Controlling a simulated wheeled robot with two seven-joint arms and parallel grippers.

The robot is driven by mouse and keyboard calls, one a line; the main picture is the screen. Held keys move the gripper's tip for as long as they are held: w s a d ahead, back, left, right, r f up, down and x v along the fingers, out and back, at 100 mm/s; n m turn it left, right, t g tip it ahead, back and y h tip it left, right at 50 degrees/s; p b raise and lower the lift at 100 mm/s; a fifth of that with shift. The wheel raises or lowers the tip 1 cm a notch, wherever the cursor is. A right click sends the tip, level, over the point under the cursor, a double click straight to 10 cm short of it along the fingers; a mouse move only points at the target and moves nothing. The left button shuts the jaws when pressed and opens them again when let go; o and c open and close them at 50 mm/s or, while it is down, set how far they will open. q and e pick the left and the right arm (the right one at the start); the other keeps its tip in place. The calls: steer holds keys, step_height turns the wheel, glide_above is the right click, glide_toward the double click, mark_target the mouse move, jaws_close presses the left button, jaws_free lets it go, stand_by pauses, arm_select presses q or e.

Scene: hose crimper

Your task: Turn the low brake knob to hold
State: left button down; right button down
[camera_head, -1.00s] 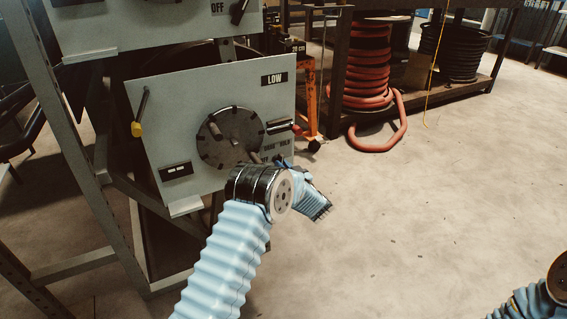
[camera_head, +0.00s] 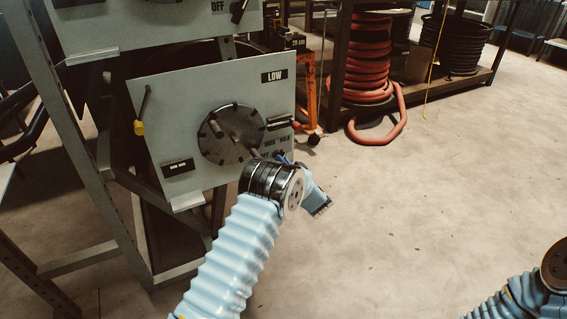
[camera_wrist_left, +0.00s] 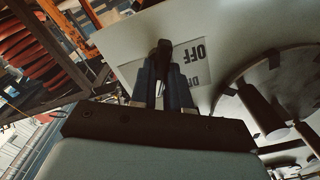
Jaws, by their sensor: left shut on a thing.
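The grey panel (camera_head: 160,95) marked LOW carries a round dark dial with posts. The brake knob is at the panel's lower right, mostly hidden by my left gripper (camera_head: 282,158) in the head view. In the left wrist view the two fingers of my left gripper (camera_wrist_left: 165,75) are shut on the dark brake knob (camera_wrist_left: 164,50), one on each side. A white label (camera_wrist_left: 190,60) behind them reads OFF, with another word partly covered. In the head view the word HOLD shows just above the gripper. I cannot tell which mark the knob points to. My right gripper is out of view.
The dial (camera_head: 226,148) with its posts stands close left of my left gripper. A yellow-ended lever (camera_head: 140,126) is on the panel's left. A red hose reel (camera_head: 365,70) is behind. The floor at right is clear.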

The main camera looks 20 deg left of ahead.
arm_select(q)
steer(key=c, duration=1.1)
jaws_free()
steer(key=v, duration=1.4)
steer(key=shift+f, duration=0.1)
steer(key=s+d+f+m+g+h, duration=0.1)
steer(key=s+f+g+h, duration=0.1)
steer(key=s+f+h, duration=0.6)
steer(key=s+d+f+m+g+h, duration=0.1)
steer(key=s+f+g+h, duration=0.2)
steer(key=f, duration=0.9)
steer(key=s+d+f+g+h, duration=0.1)
steer(key=s+d+g+h, duration=0.2)
steer(key=s, duration=0.7)
steer(key=s+d+f+g+h, duration=0.1)
steer(key=s+d+g+h, duration=0.1)
steer(key=s, duration=0.9)
steer(key=shift+d+g+h+p, duration=0.4)
steer(key=shift+d+h+p, duration=0.1)
steer(key=shift+h, duration=0.5)
